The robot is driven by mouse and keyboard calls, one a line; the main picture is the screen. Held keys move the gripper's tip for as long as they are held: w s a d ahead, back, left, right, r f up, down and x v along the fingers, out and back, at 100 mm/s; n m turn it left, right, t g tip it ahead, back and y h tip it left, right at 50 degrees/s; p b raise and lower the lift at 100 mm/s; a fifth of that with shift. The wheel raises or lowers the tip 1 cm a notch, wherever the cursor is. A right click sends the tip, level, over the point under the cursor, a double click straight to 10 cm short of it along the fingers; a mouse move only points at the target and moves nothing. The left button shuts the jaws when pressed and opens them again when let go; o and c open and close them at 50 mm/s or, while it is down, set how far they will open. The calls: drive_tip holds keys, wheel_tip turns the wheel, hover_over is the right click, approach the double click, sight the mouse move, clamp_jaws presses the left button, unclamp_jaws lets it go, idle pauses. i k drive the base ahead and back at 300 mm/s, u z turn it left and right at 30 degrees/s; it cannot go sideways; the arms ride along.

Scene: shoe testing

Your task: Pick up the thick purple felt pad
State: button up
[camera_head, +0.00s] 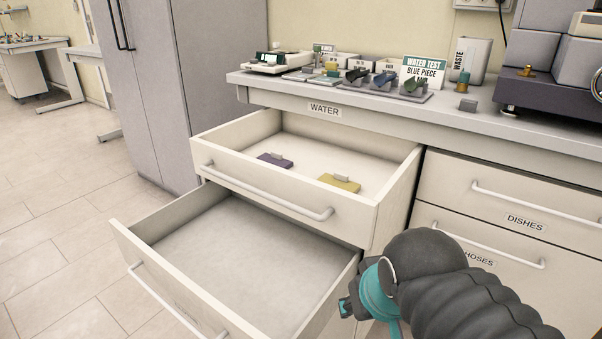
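My gripper (345,307) is at the lower right, in front of the drawers near the right side of the lower one. It is well apart from the pad. Its fingers are small and mostly hidden by my teal and black wrist, so I cannot tell whether they are open.
The lower open drawer (245,255) is empty. The counter (460,120) above holds several small items, a "WATER TEST BLUE PIECE" sign (422,71) and a machine (550,95). The floor at left is clear.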

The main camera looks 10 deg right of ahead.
sight(275, 158)
drive_tip(key=z, duration=1.8)
drive_tip(key=i, duration=0.85)
drive_tip(key=u, duration=2.15)
drive_tip(key=i, duration=0.15)
drive_tip(key=u, duration=0.4)
